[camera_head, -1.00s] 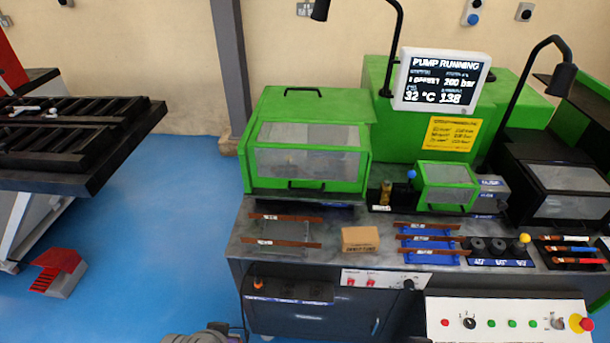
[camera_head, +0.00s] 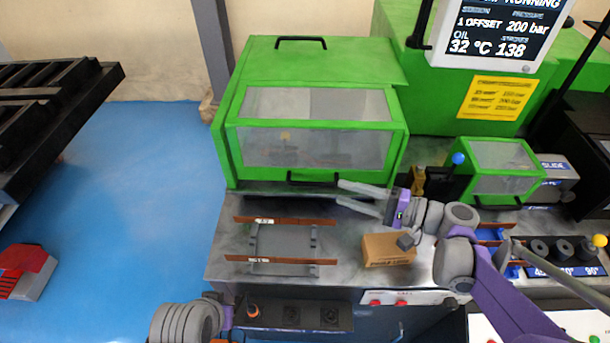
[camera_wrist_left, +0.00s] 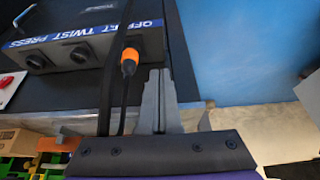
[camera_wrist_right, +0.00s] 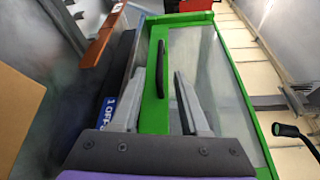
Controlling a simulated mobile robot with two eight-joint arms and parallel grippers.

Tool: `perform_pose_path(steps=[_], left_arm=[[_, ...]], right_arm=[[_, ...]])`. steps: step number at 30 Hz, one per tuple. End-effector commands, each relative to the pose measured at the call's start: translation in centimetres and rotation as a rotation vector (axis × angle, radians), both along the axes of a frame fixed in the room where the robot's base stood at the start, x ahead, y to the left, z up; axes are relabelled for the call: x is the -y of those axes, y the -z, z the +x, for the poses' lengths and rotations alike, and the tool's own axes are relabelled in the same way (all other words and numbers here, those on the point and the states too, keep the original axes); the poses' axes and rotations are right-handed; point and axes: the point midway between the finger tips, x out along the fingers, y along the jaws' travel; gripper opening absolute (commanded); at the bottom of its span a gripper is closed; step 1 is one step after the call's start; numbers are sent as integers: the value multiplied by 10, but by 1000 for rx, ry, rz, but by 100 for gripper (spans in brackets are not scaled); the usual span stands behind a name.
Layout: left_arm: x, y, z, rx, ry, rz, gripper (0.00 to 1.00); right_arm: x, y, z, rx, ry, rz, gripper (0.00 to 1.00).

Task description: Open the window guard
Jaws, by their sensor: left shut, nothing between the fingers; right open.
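The window guard (camera_head: 316,140) is a green box with clear panes on the left machine. It stands closed, with a black handle (camera_head: 312,180) on its lower front edge and another on top. My right gripper (camera_head: 340,196) is open just to the right of that lower handle. In the right wrist view its fingers (camera_wrist_right: 160,85) point at the green frame. The handle (camera_wrist_right: 158,68) shows between them; I cannot tell whether they touch it. My left gripper (camera_wrist_left: 158,85) is shut and empty, near an orange plug (camera_wrist_left: 129,62) below the bench front.
Copper bars (camera_head: 285,221) lie on a rack in front of the guard. A cardboard box (camera_head: 388,250) sits under my right arm. A smaller green guard (camera_head: 500,170) and bending dies stand to the right.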

Motion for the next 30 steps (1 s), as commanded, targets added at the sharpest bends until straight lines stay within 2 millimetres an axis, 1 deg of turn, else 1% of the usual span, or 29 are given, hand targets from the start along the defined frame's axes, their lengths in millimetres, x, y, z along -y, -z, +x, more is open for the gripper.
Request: perform_pose_path(steps=[9, 15, 18, 21, 29, 30], left_arm=[[0, 3, 0, -1, 0, 0, 0], [0, 4, 0, -1, 0, 0, 0], [0, 5, 0, -2, 0, 0, 0], [0, 5, 0, -2, 0, 0, 0], [0, 5, 0, -2, 0, 0, 0], [0, 5, 0, -2, 0, 0, 0]], right_arm=[[-54, 4, 20, -1, -5, -1, 45], [-82, 7, 32, 0, -4, -2, 45], [-90, 7, 35, 0, -2, -3, 45], [-94, 7, 37, 0, -2, -3, 45], [-95, 7, 38, 0, -1, -3, 45], [-95, 7, 37, 0, -1, -3, 39]])
